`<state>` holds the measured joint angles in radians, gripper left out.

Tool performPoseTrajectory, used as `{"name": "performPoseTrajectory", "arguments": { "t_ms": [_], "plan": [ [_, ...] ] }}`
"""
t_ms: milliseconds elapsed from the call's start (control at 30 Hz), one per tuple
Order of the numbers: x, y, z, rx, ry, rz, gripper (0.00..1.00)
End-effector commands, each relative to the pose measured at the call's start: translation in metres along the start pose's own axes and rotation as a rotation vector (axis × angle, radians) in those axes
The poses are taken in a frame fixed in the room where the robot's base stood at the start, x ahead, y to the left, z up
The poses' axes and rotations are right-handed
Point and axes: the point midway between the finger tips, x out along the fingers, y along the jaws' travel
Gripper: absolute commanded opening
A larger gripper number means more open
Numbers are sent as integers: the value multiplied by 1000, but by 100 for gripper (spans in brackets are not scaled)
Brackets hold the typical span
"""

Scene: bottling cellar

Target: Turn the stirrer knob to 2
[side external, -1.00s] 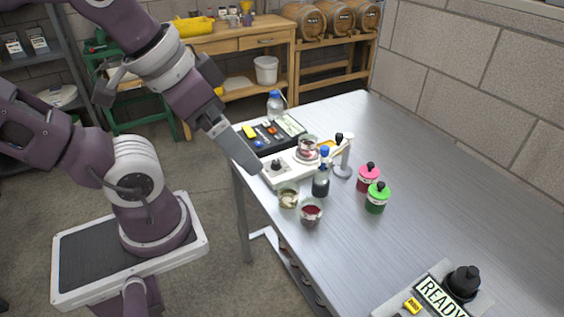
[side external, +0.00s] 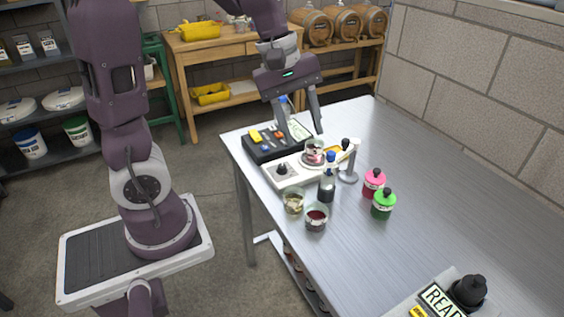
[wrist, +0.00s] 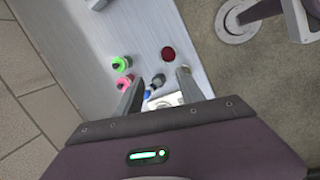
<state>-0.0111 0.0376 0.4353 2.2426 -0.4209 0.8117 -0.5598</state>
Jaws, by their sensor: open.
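The stirrer (side external: 292,179) is a flat white unit near the left edge of the steel table. Its black knob (side external: 281,169) stands up at its front end; its setting is too small to read. A glass vessel (side external: 313,152) with dark red content sits on the plate at its far end. My gripper (side external: 302,128) is open and empty, pointing down above and behind the stirrer, well away from the knob. In the wrist view my gripper (wrist: 160,88) shows its two fingers apart, with part of a white surface (wrist: 165,101) between them. The knob cannot be made out there.
A black tray (side external: 262,156) with small tools lies behind the stirrer. A blue-capped bottle (side external: 327,184), two glasses (side external: 293,202) (side external: 316,217) and a stand (side external: 349,172) are close by. Pink (side external: 373,184) and green (side external: 383,204) bottles stand right.

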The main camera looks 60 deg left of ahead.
Motion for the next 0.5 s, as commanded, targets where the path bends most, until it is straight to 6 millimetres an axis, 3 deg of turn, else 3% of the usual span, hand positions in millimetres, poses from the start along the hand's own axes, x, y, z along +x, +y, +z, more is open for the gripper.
{"name": "performPoseTrajectory", "arguments": {
  "t_ms": [33,100,233,333,500],
  "plan": [
    [26,3,-35,-217,10,-51,46],
    [58,0,-84,-507,59,-95,46],
    [98,-20,-153,-880,187,-144,46],
    [112,-33,-181,-1020,255,-154,46],
    [132,-42,-192,-1068,278,-158,46]
  ]
}}
